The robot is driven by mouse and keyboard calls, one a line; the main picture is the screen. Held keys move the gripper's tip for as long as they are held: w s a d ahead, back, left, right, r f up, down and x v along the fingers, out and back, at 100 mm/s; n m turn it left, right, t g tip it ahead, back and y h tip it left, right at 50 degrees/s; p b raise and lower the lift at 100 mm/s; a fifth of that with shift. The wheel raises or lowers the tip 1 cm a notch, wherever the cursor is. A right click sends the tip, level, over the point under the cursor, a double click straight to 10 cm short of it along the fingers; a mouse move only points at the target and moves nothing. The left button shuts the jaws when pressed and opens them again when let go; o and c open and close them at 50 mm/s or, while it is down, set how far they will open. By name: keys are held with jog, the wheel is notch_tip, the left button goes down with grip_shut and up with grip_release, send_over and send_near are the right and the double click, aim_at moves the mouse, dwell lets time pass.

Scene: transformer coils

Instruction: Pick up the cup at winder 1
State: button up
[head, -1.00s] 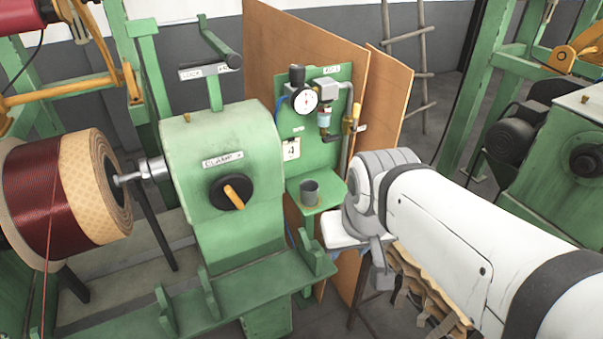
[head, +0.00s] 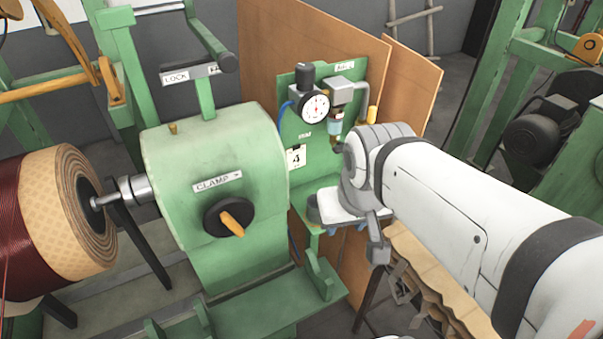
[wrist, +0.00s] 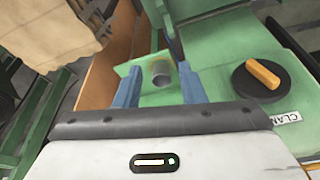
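The small dark grey cup stands on the green ledge beside the winder. In the head view the cup (head: 313,209) shows only as a sliver, the rest hidden behind my wrist. In the wrist view the cup (wrist: 161,74) sits beyond and between the two blue fingers. My gripper (wrist: 160,68) is open and empty, with a finger on each side of the line to the cup. I cannot tell how far the fingertips are from it. The green ledge (wrist: 140,72) shows around the cup.
The green clamp housing (head: 215,180) with its black and orange knob (head: 230,217) stands left of the cup. A gauge (head: 316,107) and piping are on the green panel behind. A brown board (head: 345,45) stands behind that. A wound coil (head: 45,215) is at the left.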

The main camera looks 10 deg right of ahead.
jog(key=shift+s+r, duration=0.1)
jog(key=shift+s, duration=0.05)
jog(key=shift+o, duration=0.7)
jog(key=shift+d, duration=0.1)
jog(key=o, duration=0.8)
jog(key=w+f+m+b, duration=0.1)
jog(key=w+f+b, duration=0.1)
jog(key=w, duration=0.4)
jog(key=w+f+m+h+b, duration=0.1)
jog(key=w+f+b, duration=0.2)
jog(key=w+f, duration=0.1)
jog(key=w+f+m+t+b, duration=0.1)
jog(key=w+f+b, duration=0.2)
jog(key=w, duration=0.4)
jog(key=shift+w+a+f, duration=0.3)
jog(key=shift+w+x, duration=0.1)
jog(key=shift+x, duration=2.85)
jog(key=shift+w+x, duration=0.15)
jog(key=shift+x, duration=2.8)
